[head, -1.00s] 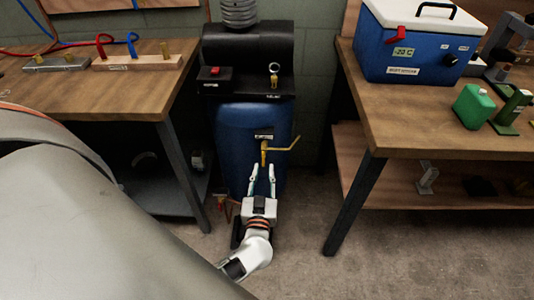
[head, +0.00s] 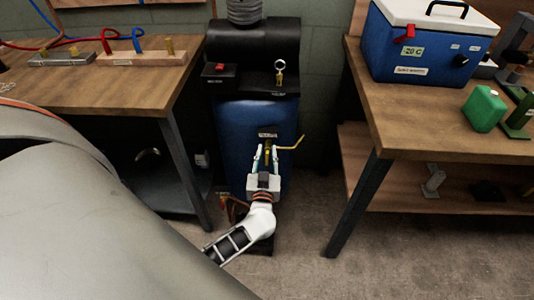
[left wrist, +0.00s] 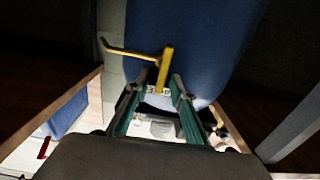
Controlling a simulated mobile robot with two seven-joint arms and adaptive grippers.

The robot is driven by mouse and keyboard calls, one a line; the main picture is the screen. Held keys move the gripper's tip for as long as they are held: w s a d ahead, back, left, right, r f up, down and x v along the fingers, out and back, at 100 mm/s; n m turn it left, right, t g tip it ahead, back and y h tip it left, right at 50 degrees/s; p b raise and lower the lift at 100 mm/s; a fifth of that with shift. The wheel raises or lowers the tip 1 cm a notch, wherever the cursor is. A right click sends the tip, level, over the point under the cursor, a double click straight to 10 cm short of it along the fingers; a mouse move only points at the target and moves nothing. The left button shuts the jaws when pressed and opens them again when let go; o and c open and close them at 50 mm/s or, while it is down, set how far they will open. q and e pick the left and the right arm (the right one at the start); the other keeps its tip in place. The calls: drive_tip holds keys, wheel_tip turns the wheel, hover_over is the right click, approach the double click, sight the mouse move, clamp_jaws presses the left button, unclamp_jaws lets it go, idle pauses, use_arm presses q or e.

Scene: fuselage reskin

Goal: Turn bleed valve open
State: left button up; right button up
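A blue tank (head: 240,125) stands between two benches. On its front is a yellow valve with a lever (head: 289,144) that points out to the right and bends upward in the head view. In the left wrist view the yellow valve stem (left wrist: 166,70) is upright and its lever (left wrist: 130,53) reaches left. My left gripper (head: 266,154) is open, with its two fingers on either side of the lower part of the stem. I cannot tell whether a finger touches it. My right gripper is in neither view.
A black shelf with a red switch (head: 220,69) and a gauge (head: 280,66) sits above the tank. The left bench (head: 120,85) and right bench (head: 420,120) flank it. A large grey curved panel (head: 90,225) fills the lower left. Floor is clear at front right.

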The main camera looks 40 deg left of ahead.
use_arm(q)
clamp_jaws()
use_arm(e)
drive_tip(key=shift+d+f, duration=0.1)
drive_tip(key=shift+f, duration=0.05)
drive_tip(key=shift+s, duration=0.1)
use_arm(q)
drive_tip(key=f+n, duration=0.1)
drive_tip(key=n, duration=0.5)
drive_tip(key=s+a+n, duration=0.1)
drive_tip(key=n, duration=0.5)
drive_tip(key=a+f+n, duration=0.1)
drive_tip(key=n, duration=0.4)
drive_tip(key=shift+s+f+n, duration=0.2)
drive_tip(key=shift+f+n, duration=0.1)
drive_tip(key=shift+n, duration=0.1)
